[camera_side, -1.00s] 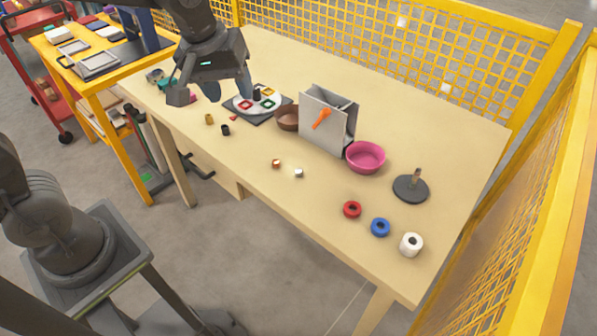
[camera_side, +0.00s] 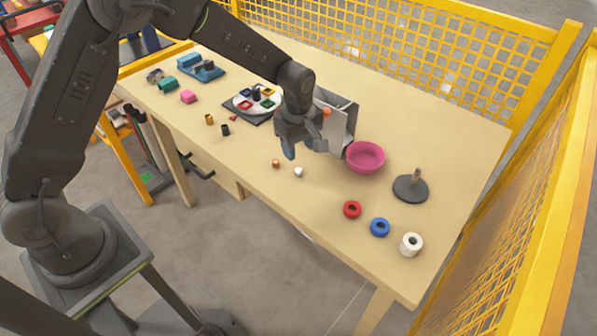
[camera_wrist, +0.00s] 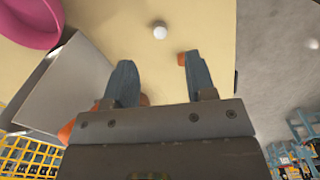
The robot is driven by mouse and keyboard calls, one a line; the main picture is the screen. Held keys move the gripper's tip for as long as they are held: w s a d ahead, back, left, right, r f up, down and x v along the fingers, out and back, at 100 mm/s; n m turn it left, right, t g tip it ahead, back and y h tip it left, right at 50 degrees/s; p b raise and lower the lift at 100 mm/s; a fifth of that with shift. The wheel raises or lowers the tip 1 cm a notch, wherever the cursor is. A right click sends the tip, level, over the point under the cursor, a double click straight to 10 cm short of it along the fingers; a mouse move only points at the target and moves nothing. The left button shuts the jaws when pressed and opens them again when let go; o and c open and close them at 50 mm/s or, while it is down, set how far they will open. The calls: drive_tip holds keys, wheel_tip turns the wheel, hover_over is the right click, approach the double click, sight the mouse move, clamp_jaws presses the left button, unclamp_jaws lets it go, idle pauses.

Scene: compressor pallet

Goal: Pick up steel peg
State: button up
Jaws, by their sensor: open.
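A small pale, silvery-white piece, which looks like the steel peg (camera_side: 298,172), stands on the table near its front edge. It also shows in the wrist view (camera_wrist: 160,31), beyond my fingertips and between their lines. A small copper-coloured piece (camera_side: 276,163) stands close to its left; in the wrist view a copper piece (camera_wrist: 182,58) is beside my right finger. My gripper (camera_side: 306,149) is open and empty above the table, just behind the two pieces. In the wrist view, the blue-grey fingers (camera_wrist: 160,64) are spread apart, with bare table between them.
A grey upright box (camera_side: 340,118) stands right behind my gripper, partly hidden by it. A pink bowl (camera_side: 365,158) is to the right. Red (camera_side: 352,209), blue (camera_side: 380,227) and white (camera_side: 411,244) rings lie at front right. A dark base with a post (camera_side: 411,187) stands behind them.

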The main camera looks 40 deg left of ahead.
sight(298, 170)
drive_tip(key=f, duration=0.8)
drive_tip(key=shift+w+a+f, duration=0.2)
drive_tip(key=shift+a, duration=0.15)
drive_tip(key=shift+c, duration=0.3)
clamp_jaws()
